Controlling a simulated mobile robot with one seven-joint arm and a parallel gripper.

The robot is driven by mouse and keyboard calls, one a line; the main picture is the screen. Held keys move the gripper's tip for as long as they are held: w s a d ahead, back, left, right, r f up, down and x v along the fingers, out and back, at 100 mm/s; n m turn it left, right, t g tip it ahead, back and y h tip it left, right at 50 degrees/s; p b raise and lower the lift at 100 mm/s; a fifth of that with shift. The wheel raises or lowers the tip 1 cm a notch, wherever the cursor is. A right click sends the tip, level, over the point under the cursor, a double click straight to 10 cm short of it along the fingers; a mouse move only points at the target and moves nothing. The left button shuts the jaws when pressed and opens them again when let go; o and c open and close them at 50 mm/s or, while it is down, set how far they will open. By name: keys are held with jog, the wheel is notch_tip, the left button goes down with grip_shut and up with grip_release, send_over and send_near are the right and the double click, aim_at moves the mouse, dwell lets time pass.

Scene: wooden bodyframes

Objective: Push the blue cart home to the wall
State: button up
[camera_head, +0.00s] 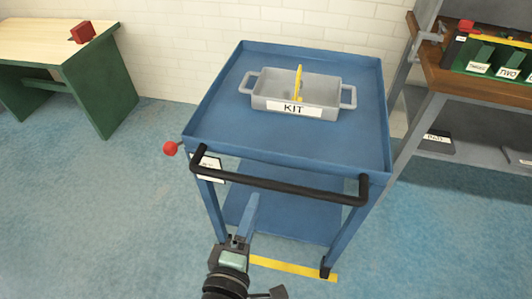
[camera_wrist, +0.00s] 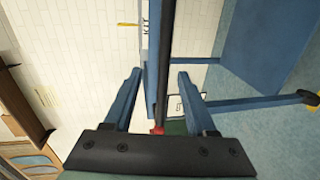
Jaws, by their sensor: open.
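The blue cart (camera_head: 228,128) stands in the middle of the head view, its far side towards the white brick wall (camera_head: 215,45). The gap between cart and wall is hidden. A black handle bar (camera_head: 280,188) runs along its near side and shows upright in the wrist view (camera_wrist: 165,55). My gripper (camera_head: 252,200) is low in front of the cart, near the handle. In the wrist view my gripper (camera_wrist: 159,76) is open, with the bar appearing between its two blue fingers. I cannot tell whether they touch it.
A grey KIT tray (camera_head: 328,110) with a yellow piece sits on the cart top. A red knob (camera_head: 170,148) sticks out at its left. A green-sided table (camera_head: 110,85) stands left, a wooden bench (camera_head: 470,82) close at right. A yellow strip (camera_head: 295,268) marks the floor.

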jog(key=f+x, duration=0.1)
jog(key=x, duration=1.1)
jog(key=shift+w+b, duration=0.15)
jog(key=shift+b, duration=0.15)
grip_shut()
dwell(1.1)
